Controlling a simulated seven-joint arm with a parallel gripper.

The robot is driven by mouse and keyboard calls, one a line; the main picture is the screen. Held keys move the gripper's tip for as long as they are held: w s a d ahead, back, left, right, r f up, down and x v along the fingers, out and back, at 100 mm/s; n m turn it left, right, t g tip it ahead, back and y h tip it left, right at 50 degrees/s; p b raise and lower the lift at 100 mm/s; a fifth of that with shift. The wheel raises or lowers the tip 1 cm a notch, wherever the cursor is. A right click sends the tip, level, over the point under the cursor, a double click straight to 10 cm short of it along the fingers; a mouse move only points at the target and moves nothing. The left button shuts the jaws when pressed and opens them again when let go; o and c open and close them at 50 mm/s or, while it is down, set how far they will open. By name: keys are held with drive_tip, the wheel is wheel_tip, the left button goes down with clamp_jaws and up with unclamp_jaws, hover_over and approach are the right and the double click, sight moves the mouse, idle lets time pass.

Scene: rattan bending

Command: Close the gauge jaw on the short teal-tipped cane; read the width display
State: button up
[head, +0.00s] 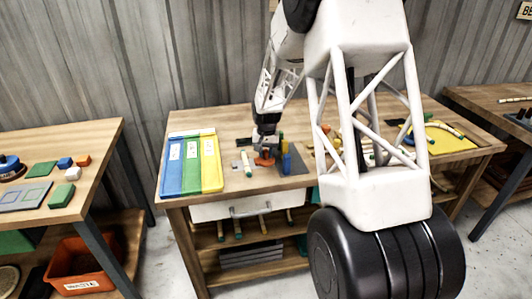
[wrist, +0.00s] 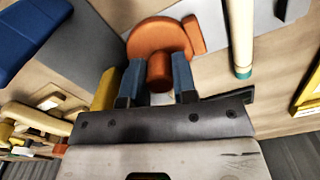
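The short cane (wrist: 241,35) is pale with a teal tip, lying on a light grey plate (wrist: 213,28) in the wrist view. It also shows in the head view (head: 246,162). An orange disc-shaped part with an upright round knob (wrist: 160,72), which looks like the gauge jaw, stands left of the cane. A clear gap separates them. My gripper (wrist: 159,78) has its blue-grey fingers on both sides of the knob, with no visible gap, so it appears shut on it. In the head view my gripper (head: 265,143) points down over the orange part. I cannot make out a width reading.
A blue block (wrist: 30,35) and a yellow piece (wrist: 104,90) stand left of my gripper. Blue, green and yellow panels (head: 192,163) lie on the table's left. A yellow board (head: 447,139) with canes lies right. Bare wood (head: 232,197) shows at the front edge.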

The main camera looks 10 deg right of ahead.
drive_tip(key=shift+a, duration=2.6)
drive_tip(key=o, duration=0.8)
drive_tip(key=shift+a, duration=0.1)
drive_tip(key=shift+r, duration=0.1)
drive_tip(key=shift+r, duration=3.85)
